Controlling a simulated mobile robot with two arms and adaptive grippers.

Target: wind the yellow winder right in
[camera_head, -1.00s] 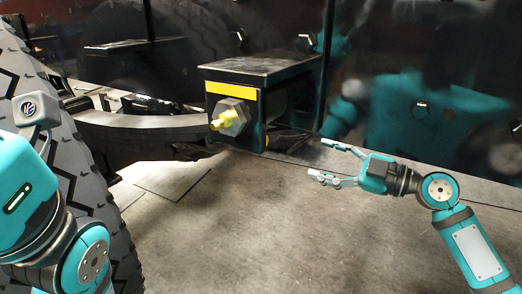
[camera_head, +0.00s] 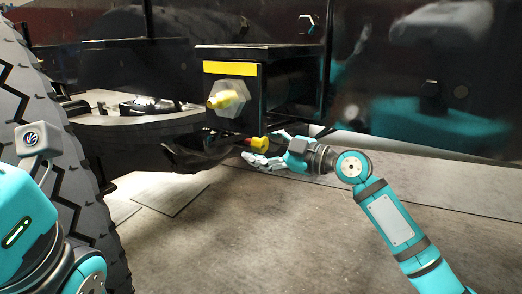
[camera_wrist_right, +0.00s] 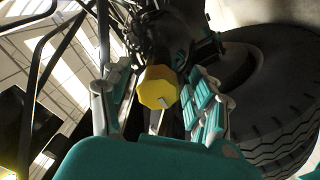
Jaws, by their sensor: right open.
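A small yellow knob with a red part (camera_head: 259,142) sits under the black box, at its lower right in the head view. In the right wrist view a yellow many-sided knob (camera_wrist_right: 158,87) with a small pale tab sits between the fingers. My right gripper (camera_head: 264,148) is open, with its fingers on either side of this knob; whether they touch it I cannot tell. It shows in the wrist view too (camera_wrist_right: 160,105). Another yellow stub (camera_head: 222,99) sticks out of a hexagonal nut on the box front. My left gripper is out of view.
The black box (camera_head: 285,90) with a yellow stripe hangs from the dark chassis, just above my right gripper. A large tyre (camera_head: 50,110) stands at the left, close to my left arm. The floor (camera_head: 260,230) below is clear.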

